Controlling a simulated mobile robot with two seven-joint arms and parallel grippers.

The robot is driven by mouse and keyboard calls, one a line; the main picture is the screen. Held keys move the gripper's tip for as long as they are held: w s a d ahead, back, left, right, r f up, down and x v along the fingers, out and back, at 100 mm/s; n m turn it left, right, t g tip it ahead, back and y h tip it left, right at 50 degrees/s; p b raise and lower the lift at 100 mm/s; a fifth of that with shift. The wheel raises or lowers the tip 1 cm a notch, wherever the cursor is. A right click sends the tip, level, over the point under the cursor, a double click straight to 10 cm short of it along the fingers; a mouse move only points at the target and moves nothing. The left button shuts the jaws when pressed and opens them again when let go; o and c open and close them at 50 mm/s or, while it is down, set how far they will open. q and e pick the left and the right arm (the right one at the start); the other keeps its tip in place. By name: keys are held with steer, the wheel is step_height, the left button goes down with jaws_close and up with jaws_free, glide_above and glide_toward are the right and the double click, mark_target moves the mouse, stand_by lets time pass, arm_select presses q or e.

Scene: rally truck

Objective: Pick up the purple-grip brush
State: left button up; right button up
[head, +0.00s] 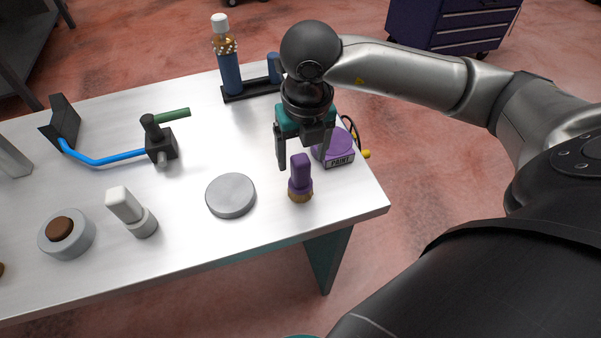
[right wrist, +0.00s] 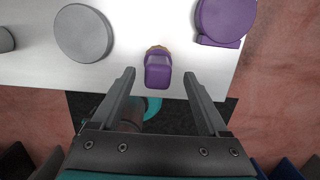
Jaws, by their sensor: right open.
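The purple-grip brush (head: 300,174) stands upright on the table, bristles down, near the table's right end. In the right wrist view the brush (right wrist: 158,68) shows just beyond the fingertips, roughly centred between them. My right gripper (head: 301,158) is open and empty. In the head view its fingers point down behind and around the brush's upper part; I cannot tell if they touch it. The right gripper's two fingers (right wrist: 159,75) are spread wide in the wrist view, with the brush apart from both. My left gripper is not in view.
A blue bottle (head: 228,68) stands on a black holder behind. A grey-handled brush (head: 132,212) stands further left. The table's front edge (head: 330,222) is near.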

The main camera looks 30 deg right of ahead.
mark_target(300, 177)
steer(key=f, duration=0.3)
steer(key=f+b, duration=0.1)
steer(key=f, duration=0.1)
steer(key=shift+w+a, duration=0.1)
steer(key=shift+w, duration=0.2)
jaws_close()
steer(key=shift+r, duration=0.1)
